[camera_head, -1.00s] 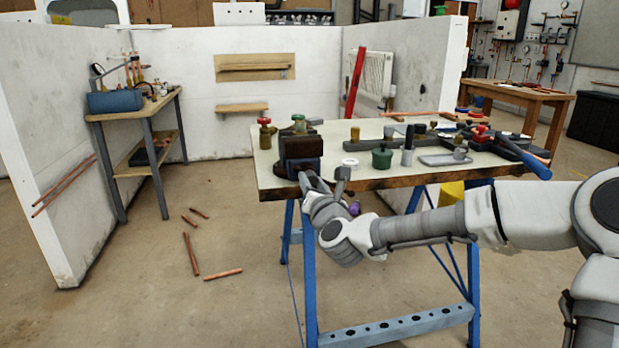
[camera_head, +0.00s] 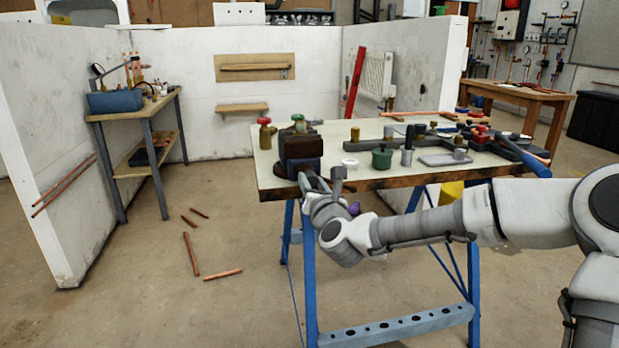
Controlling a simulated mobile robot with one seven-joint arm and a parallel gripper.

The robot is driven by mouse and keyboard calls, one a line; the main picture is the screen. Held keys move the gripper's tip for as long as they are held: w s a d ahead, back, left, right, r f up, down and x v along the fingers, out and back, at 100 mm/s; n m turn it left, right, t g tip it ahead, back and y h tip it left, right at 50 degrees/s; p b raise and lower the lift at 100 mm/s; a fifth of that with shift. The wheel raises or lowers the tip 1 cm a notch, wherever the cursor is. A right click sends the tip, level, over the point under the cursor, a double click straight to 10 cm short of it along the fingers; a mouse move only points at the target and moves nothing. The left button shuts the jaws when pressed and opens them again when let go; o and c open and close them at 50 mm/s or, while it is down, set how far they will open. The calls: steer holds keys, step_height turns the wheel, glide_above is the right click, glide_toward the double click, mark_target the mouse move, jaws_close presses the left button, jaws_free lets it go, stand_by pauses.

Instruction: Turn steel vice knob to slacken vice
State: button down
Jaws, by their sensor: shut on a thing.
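The dark vice (camera_head: 300,151) is fixed at the front left corner of the workbench (camera_head: 345,183). My gripper (camera_head: 308,180) is at the bench's front edge, just below and in front of the vice. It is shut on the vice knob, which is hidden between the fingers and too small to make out. My arm reaches in from the right, in front of the bench.
Copper pipes (camera_head: 191,253) lie on the floor.

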steer(key=n, duration=0.6)
steer(key=shift+n, duration=0.3)
steer(key=n, duration=0.6)
steer(key=shift+r, duration=0.1)
steer(key=n, duration=1.1)
steer(key=shift+a+r+n, duration=0.1)
steer(key=shift+n, duration=0.3)
steer(key=c, duration=0.7)
jaws_free()
steer(key=shift+v, duration=3.55)
